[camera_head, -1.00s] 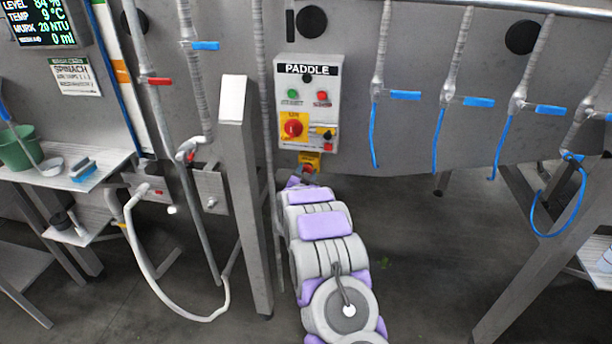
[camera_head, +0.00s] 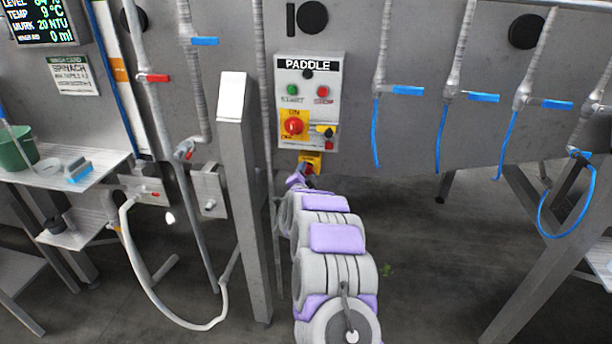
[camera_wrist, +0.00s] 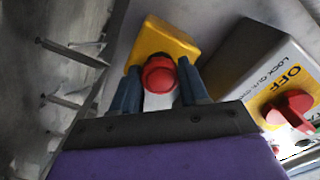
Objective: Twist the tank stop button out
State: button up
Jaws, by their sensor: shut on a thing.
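The tank stop button is a round red knob (camera_wrist: 160,75) on a small yellow box (camera_wrist: 168,40), seen in the wrist view. The same yellow box (camera_head: 314,158) sits just below the paddle control panel in the head view, where my arm's end largely covers the button. My gripper (camera_wrist: 158,88) has its blue fingers on either side of the red knob and is shut on it. Its fingertips are too small and covered to make out in the head view.
The paddle panel (camera_head: 309,100) hangs just above, with a red-on-yellow rotary switch (camera_head: 293,126). In the wrist view that red switch handle (camera_wrist: 288,106) is close on the right. A steel post (camera_head: 245,200) stands left of my arm. Blue-handled hoses hang to the right.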

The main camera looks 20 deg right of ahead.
jog(key=o, duration=1)
jog(key=shift+d, duration=0.1)
jog(key=shift+o, duration=0.2)
jog(key=p+v, duration=0.3)
jog(key=v, duration=1.4)
jog(key=shift+s+f, duration=0.1)
